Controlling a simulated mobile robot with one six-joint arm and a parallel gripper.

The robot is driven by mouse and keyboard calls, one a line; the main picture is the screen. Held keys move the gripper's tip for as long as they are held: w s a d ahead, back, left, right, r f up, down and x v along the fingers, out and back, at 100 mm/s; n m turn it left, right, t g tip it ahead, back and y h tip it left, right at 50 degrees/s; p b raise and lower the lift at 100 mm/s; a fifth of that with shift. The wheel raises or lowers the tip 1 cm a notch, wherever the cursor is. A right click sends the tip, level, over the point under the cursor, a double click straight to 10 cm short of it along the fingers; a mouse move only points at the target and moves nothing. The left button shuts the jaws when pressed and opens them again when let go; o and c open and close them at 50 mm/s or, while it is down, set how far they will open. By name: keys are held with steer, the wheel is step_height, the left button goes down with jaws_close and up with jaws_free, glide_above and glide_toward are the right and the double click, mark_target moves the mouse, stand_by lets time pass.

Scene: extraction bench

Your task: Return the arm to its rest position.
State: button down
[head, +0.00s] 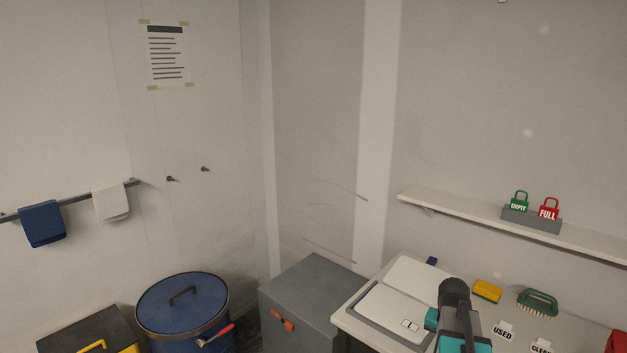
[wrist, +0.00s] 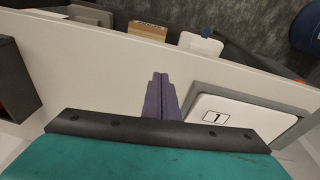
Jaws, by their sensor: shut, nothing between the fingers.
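My gripper (wrist: 161,96) shows in the wrist view with its two purple-grey fingers together and nothing between them. It is over the pale bench (wrist: 75,65), near the bench edge and left of a white lid marked 1 (wrist: 238,117). I cannot tell its exact height above the bench. In the head view my arm (head: 455,300) rises over the bench at the lower right, and the fingers cannot be made out there.
A shelf (head: 450,208) is above. A grey cabinet (head: 310,290) and blue drum (head: 182,303) stand left.

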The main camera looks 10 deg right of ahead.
steer(key=s+a+f+n+y, duration=0.1)
steer(key=a+f+n, duration=0.3)
steer(key=a, duration=0.7)
steer(key=s+a+f+n, duration=0.1)
steer(key=a+f+n, duration=0.1)
steer(key=a+f, duration=0.65)
steer(key=a+f+n+y, duration=0.1)
steer(key=a+f+n, duration=0.2)
steer(key=a, duration=1)
steer(key=s+f+g+b, duration=0.6)
steer(key=s+f+b, duration=0.3)
steer(key=s+f, duration=1.7)
steer(key=shift+d+f+b, duration=0.15)
steer(key=shift+f+b, duration=0.2)
steer(key=shift+f, duration=0.25)
steer(key=shift+d, duration=0.15)
